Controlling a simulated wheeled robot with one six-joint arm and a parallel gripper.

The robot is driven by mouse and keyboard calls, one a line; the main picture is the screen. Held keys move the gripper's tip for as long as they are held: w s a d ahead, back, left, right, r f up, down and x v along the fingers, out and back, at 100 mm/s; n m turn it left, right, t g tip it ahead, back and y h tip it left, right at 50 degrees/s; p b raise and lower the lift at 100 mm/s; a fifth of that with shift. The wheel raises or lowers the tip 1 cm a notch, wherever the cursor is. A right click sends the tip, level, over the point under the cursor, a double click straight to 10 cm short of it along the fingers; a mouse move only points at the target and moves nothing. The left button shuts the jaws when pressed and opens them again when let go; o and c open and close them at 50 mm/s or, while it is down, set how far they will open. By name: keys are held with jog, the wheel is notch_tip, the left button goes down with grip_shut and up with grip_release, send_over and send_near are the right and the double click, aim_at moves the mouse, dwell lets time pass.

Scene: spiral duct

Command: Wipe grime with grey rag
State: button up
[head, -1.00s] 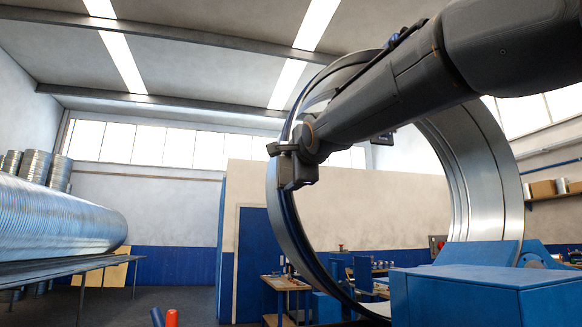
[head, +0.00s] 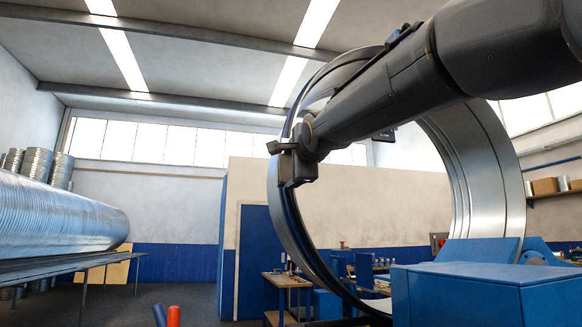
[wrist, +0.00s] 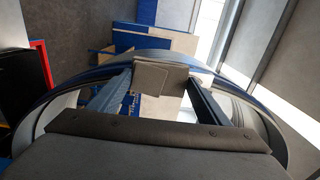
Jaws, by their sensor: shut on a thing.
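My gripper (wrist: 158,88) is shut on a folded grey-brown rag (wrist: 160,78), which shows between its two fingers in the wrist view. In the head view my gripper (head: 291,162) is at the left side of the large metal duct ring (head: 281,222), at its rim. The rag lies over or right beside the ring's rim in the wrist view; I cannot tell if it touches. The grime cannot be made out in either view; the gripper and rag cover part of the rim.
A blue machine housing (head: 470,292) stands at the lower right under the ring. A long spiral duct (head: 60,230) lies on a rack at the left. A small workbench (head: 286,281) stands behind the ring.

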jog(key=shift+w+a, duration=0.1)
jog(key=shift+w, duration=0.15)
jog(key=shift+r, duration=0.15)
jog(key=shift+r+p, duration=3.1)
jog(key=shift+r, duration=1.5)
jog(key=shift+w, duration=0.1)
jog(key=shift+f, duration=0.1)
notch_tip(320, 180, down, 3)
jog(key=b, duration=0.3)
jog(key=shift+w+f+b, duration=0.15)
jog(key=shift+f+b, duration=0.05)
jog(key=shift+b, duration=0.15)
jog(key=shift+c, duration=0.4)
jog(key=shift+f+b, duration=1.6)
jog(key=shift+b, duration=0.3)
jog(key=shift+f, duration=0.1)
